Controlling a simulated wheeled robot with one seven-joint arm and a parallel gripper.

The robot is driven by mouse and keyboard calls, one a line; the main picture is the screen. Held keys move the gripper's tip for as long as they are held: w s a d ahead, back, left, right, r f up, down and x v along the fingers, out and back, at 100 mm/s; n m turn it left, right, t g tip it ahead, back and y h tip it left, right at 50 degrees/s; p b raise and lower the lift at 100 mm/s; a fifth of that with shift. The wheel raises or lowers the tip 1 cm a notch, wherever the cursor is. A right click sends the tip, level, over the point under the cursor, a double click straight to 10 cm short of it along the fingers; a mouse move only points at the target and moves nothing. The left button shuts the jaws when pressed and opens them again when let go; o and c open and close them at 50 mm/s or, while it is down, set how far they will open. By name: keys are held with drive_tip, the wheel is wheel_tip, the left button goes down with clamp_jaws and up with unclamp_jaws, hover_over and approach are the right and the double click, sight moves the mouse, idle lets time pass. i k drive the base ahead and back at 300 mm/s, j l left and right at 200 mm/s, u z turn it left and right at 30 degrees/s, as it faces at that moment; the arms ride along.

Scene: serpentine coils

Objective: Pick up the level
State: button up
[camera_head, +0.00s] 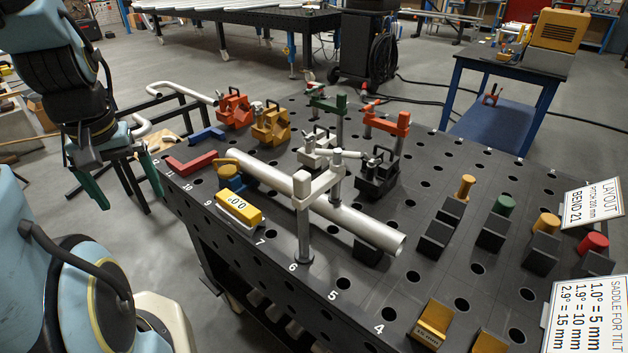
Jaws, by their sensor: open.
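The level is a yellow box (240,206) with a grey base and a white display that seems to read 0.0. It sits near the left edge of the dark perforated table (337,290), in front of the silver pipe (370,228). My gripper (123,182) hangs at the left, beyond the table's edge. Its two green fingers are spread apart with nothing between them. It is to the left of the level and clear of it.
A grey post clamp (302,217) stands over the pipe right of the level. A red angle piece (190,163) and a bronze-coloured round part (228,170) lie behind the level. Orange, green and red clamps stand farther back. Several dark blocks occupy the right side.

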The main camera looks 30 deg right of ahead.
sight(245, 217)
drive_tip(key=z, duration=0.95)
drive_tip(key=k, duration=0.45)
drive_tip(key=u, duration=1.5)
drive_tip(key=k+l+u, duration=0.15)
drive_tip(key=l, duration=0.2)
drive_tip(key=k+l+u, duration=0.15)
drive_tip(key=l, duration=0.2)
drive_tip(key=k+l+u, duration=0.1)
drive_tip(key=l, duration=0.2)
